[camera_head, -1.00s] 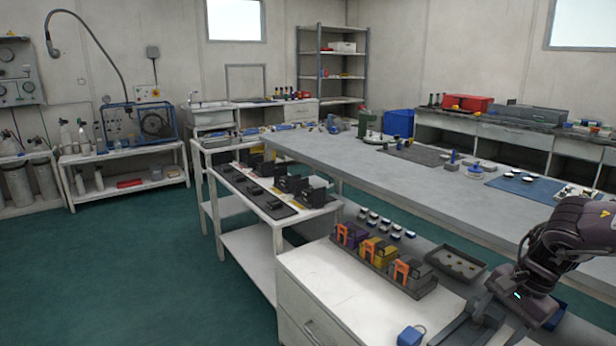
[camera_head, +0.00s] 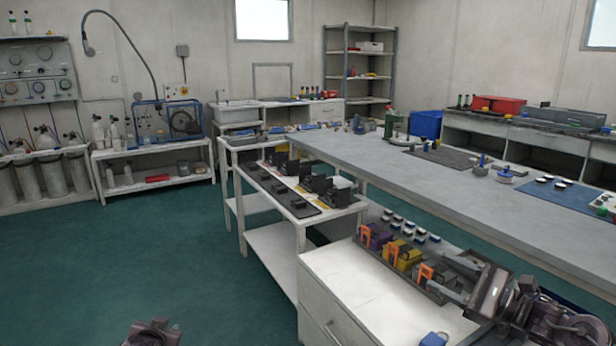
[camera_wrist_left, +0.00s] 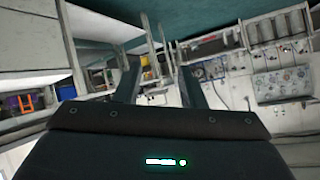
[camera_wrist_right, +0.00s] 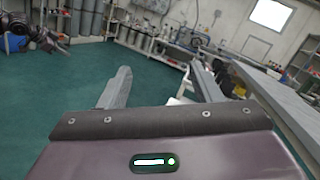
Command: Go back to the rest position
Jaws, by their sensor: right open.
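My right gripper (camera_head: 447,279) shows at the lower right of the head view, over the near white cabinet, with its fingers toward the left. In the right wrist view its two fingers (camera_wrist_right: 160,88) stand wide apart with nothing between them. My left gripper's fingers (camera_wrist_left: 160,84) are apart and empty in the left wrist view. In the head view only a small dark part of my left arm shows at the bottom edge.
A tray with orange-handled purple and yellow units (camera_head: 402,256) stands on the white cabinet (camera_head: 345,285), close to my right gripper. A blue item (camera_head: 434,339) lies at its front. A long grey workbench (camera_head: 450,195) lies behind. The green floor (camera_head: 130,260) at left is clear.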

